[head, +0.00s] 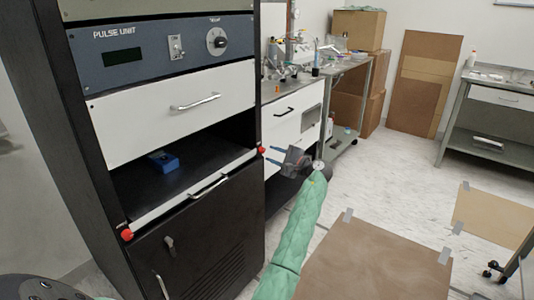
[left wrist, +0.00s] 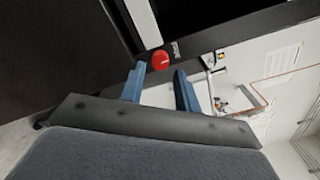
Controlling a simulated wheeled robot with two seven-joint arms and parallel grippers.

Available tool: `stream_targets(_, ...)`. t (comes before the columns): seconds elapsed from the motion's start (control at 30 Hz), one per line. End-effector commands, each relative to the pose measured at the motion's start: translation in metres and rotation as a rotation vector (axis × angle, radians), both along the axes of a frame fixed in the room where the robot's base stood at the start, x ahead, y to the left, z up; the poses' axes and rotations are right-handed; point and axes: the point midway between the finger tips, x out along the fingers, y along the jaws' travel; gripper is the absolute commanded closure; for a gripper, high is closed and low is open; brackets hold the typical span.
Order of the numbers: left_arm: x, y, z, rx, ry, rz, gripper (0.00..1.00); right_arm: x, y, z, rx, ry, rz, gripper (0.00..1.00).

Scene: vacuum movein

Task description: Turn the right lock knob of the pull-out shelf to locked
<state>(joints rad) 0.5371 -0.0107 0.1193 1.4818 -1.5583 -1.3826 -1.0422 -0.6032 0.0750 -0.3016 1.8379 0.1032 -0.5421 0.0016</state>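The pull-out shelf (head: 190,192) is a dark shelf with a white front edge, in the black cabinet. Its right lock knob (head: 261,150) is a small red knob at the shelf's right end. My left gripper (head: 270,156), on a green-sleeved arm, is just right of this knob with its blue fingers pointing at it. In the left wrist view the red knob (left wrist: 161,61) shows between and just beyond the open fingertips (left wrist: 160,71), nearer the left finger. I cannot tell whether they touch. The left lock knob (head: 127,234) is red, at the shelf's left end. My right gripper is not in view.
A blue block (head: 163,162) lies on the shelf. A white drawer (head: 175,108) and a pulse unit panel (head: 165,48) are above; a black door (head: 205,240) is below. A brown board-like surface (head: 372,262) is at the lower right. Open floor (head: 400,170) lies beyond.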

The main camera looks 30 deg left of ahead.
Motion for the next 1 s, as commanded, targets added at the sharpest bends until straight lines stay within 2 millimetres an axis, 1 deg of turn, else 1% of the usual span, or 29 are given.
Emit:
stream_targets(0.03,0.0,0.009,0.001,0.0,-0.001,0.001,0.68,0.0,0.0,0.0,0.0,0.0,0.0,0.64)
stream_targets(0.1,0.001,0.019,0.001,0.001,-0.001,0.0,0.68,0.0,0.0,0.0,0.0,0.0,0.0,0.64)
stream_targets(0.2,0.002,0.029,0.001,0.001,-0.001,0.0,0.68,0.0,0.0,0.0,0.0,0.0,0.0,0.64)
stream_targets(0.33,0.003,0.035,0.0,0.0,-0.001,0.0,0.68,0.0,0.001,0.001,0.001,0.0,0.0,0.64)
stream_targets(0.53,0.003,0.035,0.0,-0.001,-0.002,-0.001,0.68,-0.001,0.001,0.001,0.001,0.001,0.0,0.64)
stream_targets(0.57,0.003,0.035,0.0,-0.001,-0.002,-0.001,0.72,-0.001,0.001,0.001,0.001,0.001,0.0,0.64)
stream_targets(0.7,0.003,0.035,0.0,-0.001,-0.002,-0.001,0.99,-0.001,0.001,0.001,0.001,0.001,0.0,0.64)
stream_targets(1.0,0.002,0.035,-0.001,-0.003,-0.028,-0.001,1.0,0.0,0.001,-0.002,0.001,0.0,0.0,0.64)
